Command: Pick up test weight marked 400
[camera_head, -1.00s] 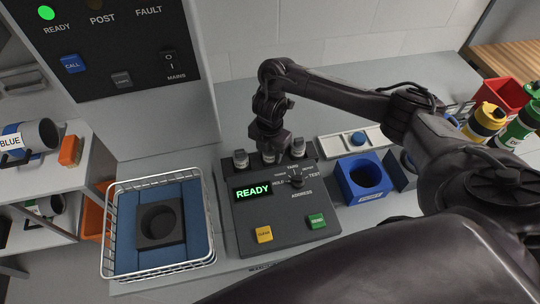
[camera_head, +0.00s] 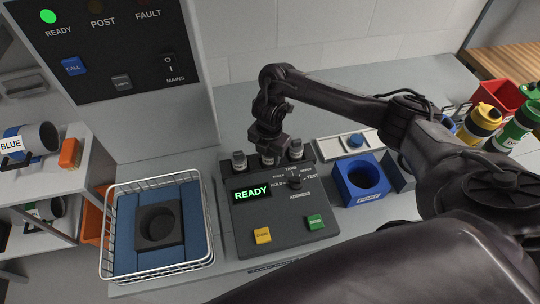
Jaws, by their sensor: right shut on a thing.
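Several small cylinders with metallic tops stand along the back edge of a dark control box (camera_head: 275,222). They look like the test weights: a left one (camera_head: 239,161), a middle one (camera_head: 267,160) and a right one (camera_head: 296,149). No mark on them, such as 400, can be read. My right gripper (camera_head: 267,150) reaches down from above and is shut on the middle weight, whose upper part it mostly hides. I cannot tell whether that weight is lifted off its place. My left gripper is not in view.
The box shows READY on its display (camera_head: 251,192), with a knob (camera_head: 294,182) and yellow and green buttons. A wire basket (camera_head: 205,262) with blue padding stands left. A blue holder (camera_head: 345,190) with a round hole stands right. Yellow and green bottles stand far right.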

